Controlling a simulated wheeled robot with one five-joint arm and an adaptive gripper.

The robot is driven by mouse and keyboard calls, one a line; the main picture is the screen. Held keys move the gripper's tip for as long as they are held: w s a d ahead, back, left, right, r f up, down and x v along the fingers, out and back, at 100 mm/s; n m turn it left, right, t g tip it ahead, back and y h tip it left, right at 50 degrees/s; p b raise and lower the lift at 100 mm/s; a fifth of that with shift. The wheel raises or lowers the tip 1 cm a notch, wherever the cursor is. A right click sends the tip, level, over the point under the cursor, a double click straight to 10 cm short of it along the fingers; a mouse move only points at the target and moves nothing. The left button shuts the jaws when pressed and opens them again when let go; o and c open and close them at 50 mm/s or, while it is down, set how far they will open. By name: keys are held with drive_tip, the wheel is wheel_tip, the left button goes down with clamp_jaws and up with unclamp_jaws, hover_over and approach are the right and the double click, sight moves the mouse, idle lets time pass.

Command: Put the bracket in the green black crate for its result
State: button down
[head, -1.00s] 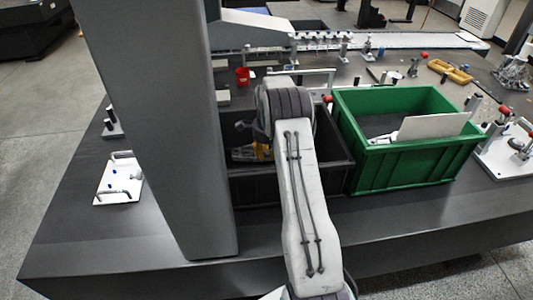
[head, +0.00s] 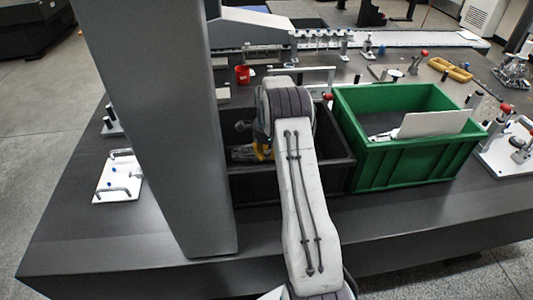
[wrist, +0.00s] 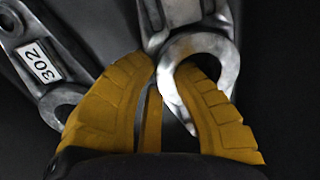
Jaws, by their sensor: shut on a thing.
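My gripper (wrist: 166,72) has yellow fingers, shut on the ring end of a grey metal bracket (wrist: 217,50) in the wrist view. One finger overlaps the ring's opening, and the bracket's far end is cut off. Another metal part (wrist: 75,75) with a "302" label lies to its left. In the head view my gripper is mostly hidden behind my arm, low in the black crate (head: 335,181), with some yellow (head: 242,153) showing. The green crate (head: 405,172), with a dark inner floor, stands just right of the black one.
A white panel (head: 433,123) leans inside the green crate. A white fixture plate with clamps (head: 510,155) stands to its right. A white plate with handles (head: 118,180) lies at left.

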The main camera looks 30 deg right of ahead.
drive_tip(key=c, duration=1.1)
unclamp_jaws()
drive_tip(key=shift+f, duration=0.1)
drive_tip(key=r, duration=1.2)
drive_tip(key=shift+s+a, duration=0.15)
drive_tip(key=shift+s, duration=0.2)
